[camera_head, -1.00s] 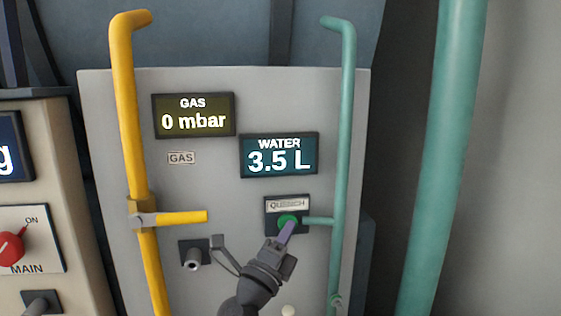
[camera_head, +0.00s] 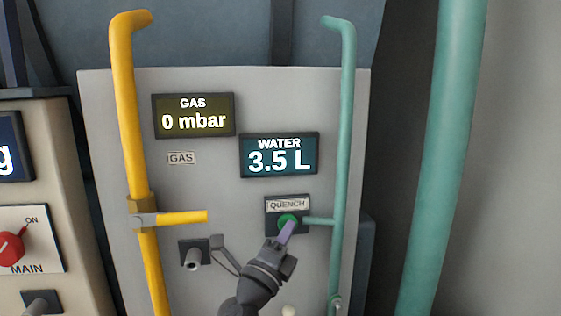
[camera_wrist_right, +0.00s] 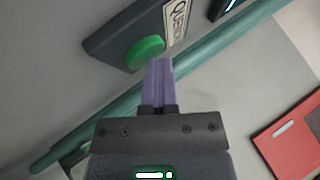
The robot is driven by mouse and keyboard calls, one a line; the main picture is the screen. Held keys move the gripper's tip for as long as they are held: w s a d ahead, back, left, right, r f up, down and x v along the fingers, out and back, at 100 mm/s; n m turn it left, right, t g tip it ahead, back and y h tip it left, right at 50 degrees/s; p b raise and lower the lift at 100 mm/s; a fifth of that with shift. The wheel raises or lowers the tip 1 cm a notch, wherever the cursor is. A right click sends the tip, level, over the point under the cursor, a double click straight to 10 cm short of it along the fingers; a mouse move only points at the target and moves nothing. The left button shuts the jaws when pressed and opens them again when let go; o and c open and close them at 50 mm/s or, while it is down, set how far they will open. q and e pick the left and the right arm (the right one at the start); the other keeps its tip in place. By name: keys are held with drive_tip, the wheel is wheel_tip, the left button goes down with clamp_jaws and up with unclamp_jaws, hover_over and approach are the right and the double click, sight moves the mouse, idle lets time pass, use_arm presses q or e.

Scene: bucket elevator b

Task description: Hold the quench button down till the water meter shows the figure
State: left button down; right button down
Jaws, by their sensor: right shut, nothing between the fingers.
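The quench button (camera_head: 285,219) is a round green button on a dark plate under a QUENCH label, on the grey panel. It also shows in the right wrist view (camera_wrist_right: 146,51). The water meter (camera_head: 279,156) above it reads 3.5 L. My right gripper (camera_head: 289,226) is shut and empty, its purple fingers pointing at the button. In the right wrist view the fingertips (camera_wrist_right: 159,61) are right at the button's edge; I cannot tell whether they touch it or whether it is pressed in. My left gripper is not in view.
A gas meter (camera_head: 193,116) reads 0 mbar. A yellow pipe (camera_head: 126,110) with a lever (camera_head: 182,218) stands at left, a green pipe (camera_head: 345,130) close right of the button. A red MAIN switch (camera_head: 11,247) is far left. A red object (camera_wrist_right: 290,140) shows in the wrist view.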

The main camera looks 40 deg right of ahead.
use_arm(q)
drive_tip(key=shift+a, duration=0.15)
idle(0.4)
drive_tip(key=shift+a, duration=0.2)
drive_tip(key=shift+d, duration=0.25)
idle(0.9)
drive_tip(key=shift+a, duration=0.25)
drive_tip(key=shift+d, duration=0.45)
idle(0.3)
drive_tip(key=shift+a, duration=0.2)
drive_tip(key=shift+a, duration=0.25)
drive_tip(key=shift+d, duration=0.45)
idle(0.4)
